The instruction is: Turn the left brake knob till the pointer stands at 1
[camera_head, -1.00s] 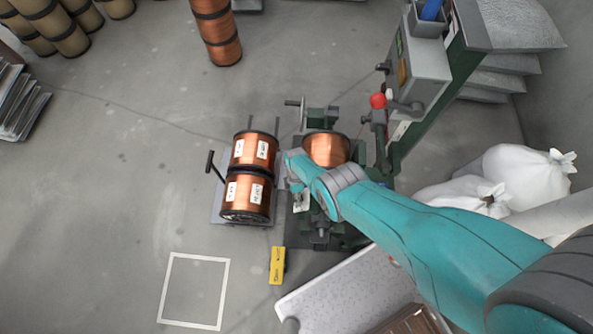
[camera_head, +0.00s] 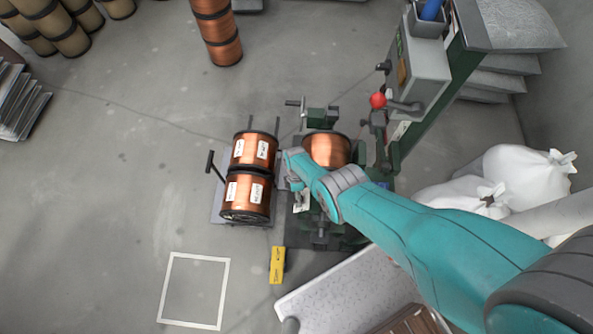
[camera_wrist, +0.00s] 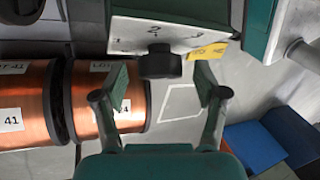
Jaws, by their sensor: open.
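A dark brake knob (camera_wrist: 160,62) sits on a pale panel (camera_wrist: 125,33) in the wrist view. I cannot make out the pointer. My gripper (camera_wrist: 162,80) is open, with one finger to the left and one to the right of the knob. The fingers look apart from it, with gaps on both sides. In the head view my gripper (camera_head: 293,172) is at the machine beside the copper spools, and my arm hides the knob.
Two labelled copper spools (camera_head: 248,190) stand left of my gripper; another spool (camera_head: 326,149) is in the machine. A lever with a red ball (camera_head: 377,100) rises at the right. A yellow block (camera_head: 277,266) and white floor square (camera_head: 195,290) lie nearer. Open floor is left.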

